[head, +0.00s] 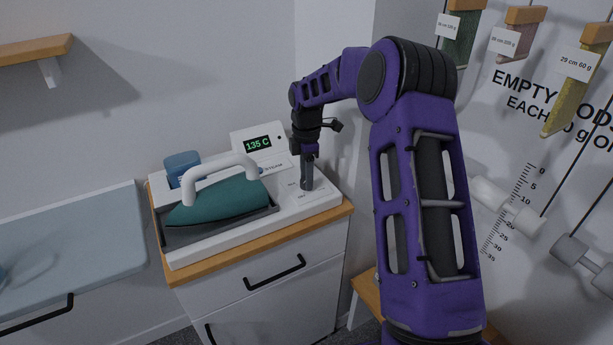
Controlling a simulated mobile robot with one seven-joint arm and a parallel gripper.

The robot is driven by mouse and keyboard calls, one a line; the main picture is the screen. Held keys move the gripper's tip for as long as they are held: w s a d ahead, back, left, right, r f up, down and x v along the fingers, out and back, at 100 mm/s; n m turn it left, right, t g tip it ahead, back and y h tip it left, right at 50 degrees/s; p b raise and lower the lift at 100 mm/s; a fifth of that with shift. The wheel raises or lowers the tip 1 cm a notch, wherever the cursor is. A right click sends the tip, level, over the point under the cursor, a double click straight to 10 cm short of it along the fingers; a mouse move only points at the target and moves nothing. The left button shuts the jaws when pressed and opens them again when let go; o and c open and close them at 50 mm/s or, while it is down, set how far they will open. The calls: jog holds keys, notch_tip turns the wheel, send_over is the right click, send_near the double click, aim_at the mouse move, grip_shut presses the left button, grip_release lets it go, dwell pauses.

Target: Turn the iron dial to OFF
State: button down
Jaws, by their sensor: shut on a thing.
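A display (258,143) on the station reads 135 C. My gripper (307,186) points down onto the right part of the station's top, right of the iron. It is shut on the dial there, which the fingers hide almost wholly. Small labels show beside the fingers, too small to read, so I cannot tell the dial's setting.
The station stands on a white drawer cabinet with a wooden top (255,240). A blue-grey padded board (75,245) is at left, and a wooden shelf (35,50) above it. Hanging weights and a scale chart (515,200) are on the right wall.

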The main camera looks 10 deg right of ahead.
jog(key=shift+n, duration=1.1)
jog(key=shift+c, duration=2.1)
grip_release()
notch_tip(320, 180, up, 18)
jog(key=shift+f, duration=0.25)
